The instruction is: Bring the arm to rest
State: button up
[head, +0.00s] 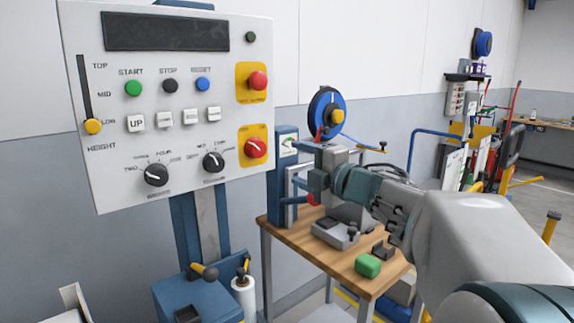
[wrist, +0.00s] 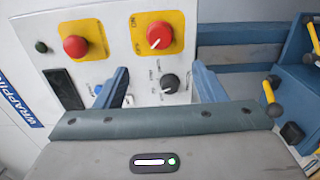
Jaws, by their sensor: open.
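My gripper (head: 316,178) is at the end of my arm, which reaches in from the right in the head view. It is in front of the wooden bench and right of the grey control panel (head: 222,100). In the wrist view, the two blue fingers of my gripper (wrist: 158,76) stand apart with nothing between them. The panel face lies beyond them, with a red button (wrist: 75,46), a red rotary switch (wrist: 160,35) and a black knob (wrist: 169,82). In the head view my gripper looks clear of the panel.
A blue column (head: 187,221) stands under the panel, with a blue box (head: 200,300) and white roll (head: 244,298) below. Racks and yellow posts are at right.

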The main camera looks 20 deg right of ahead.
jog(key=s+d+f+m+g+h+p, duration=0.25)
jog(key=m+h+p, duration=0.2)
jog(key=m, duration=0.35)
jog(key=s+d+f+m+g+h+p, duration=0.1)
jog(key=s+f+m+g+h+p, duration=0.2)
jog(key=m+h, duration=0.45)
jog(key=s+a+f+m+g+y+p, duration=0.2)
jog(key=s+a+f+m+g, duration=0.1)
jog(key=s, duration=0.6)
jog(key=s+a+f+m+g+y+p, duration=0.3)
jog(key=s+a+f+m+g, duration=0.1)
jog(key=s, duration=0.6)
notch_tip(320, 180, down, 2)
jog(key=a+g, duration=0.1)
jog(key=a, duration=0.2)
jog(key=shift+p, duration=0.3)
jog(key=shift+d+m, duration=0.1)
jog(key=shift+m, duration=0.15)
